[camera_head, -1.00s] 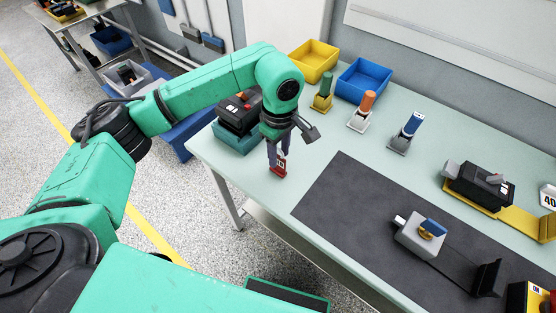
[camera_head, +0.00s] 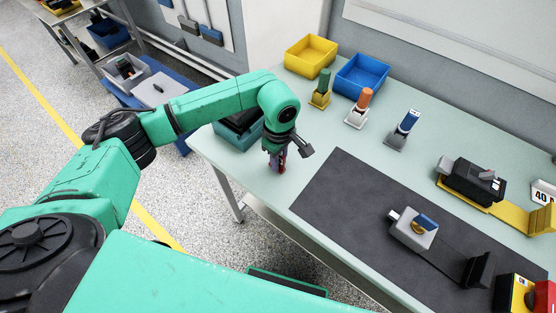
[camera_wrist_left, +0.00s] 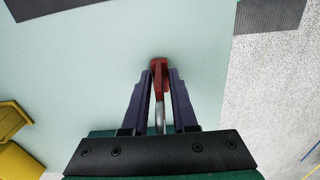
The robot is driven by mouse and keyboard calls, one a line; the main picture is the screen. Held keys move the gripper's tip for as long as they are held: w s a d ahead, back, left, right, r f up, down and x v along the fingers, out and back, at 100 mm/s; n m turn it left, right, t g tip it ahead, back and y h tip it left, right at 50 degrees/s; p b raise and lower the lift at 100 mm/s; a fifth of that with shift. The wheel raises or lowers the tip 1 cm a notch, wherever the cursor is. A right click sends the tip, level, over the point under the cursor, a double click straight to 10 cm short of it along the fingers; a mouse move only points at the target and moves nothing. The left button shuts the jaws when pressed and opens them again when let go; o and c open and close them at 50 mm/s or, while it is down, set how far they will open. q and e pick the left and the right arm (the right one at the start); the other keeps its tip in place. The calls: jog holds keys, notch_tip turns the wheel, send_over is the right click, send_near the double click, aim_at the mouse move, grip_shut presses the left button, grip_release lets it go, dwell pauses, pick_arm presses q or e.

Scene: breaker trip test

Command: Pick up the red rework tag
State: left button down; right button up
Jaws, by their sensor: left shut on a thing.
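The red rework tag (camera_wrist_left: 160,72) shows in the left wrist view, upright between my fingertips above the pale green tabletop. My left gripper (camera_wrist_left: 160,82) is shut on it. In the head view my left gripper (camera_head: 275,166) points down near the left end of the bench. The tag (camera_head: 280,168) is mostly hidden there by the fingers. I cannot tell whether its foot still touches the table. My right gripper is not in view.
A teal bin (camera_head: 236,138) stands just behind my gripper, partly hidden by the arm. A dark mat (camera_head: 335,192) lies to the right. Green (camera_head: 324,80), orange (camera_head: 365,97) and blue (camera_head: 409,121) handled pieces stand behind. Yellow (camera_head: 310,58) and blue (camera_head: 362,77) bins sit at the back.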

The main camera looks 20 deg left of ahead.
pick_arm(q)
notch_tip(320, 180, up, 12)
jog(key=b, duration=0.3)
jog(key=shift+w+r, duration=0.1)
jog(key=shift+r, duration=0.05)
notch_tip(320, 180, up, 8)
jog(key=shift+b, duration=0.35)
jog(key=shift+a+f, duration=0.1)
jog(key=shift+f, duration=0.1)
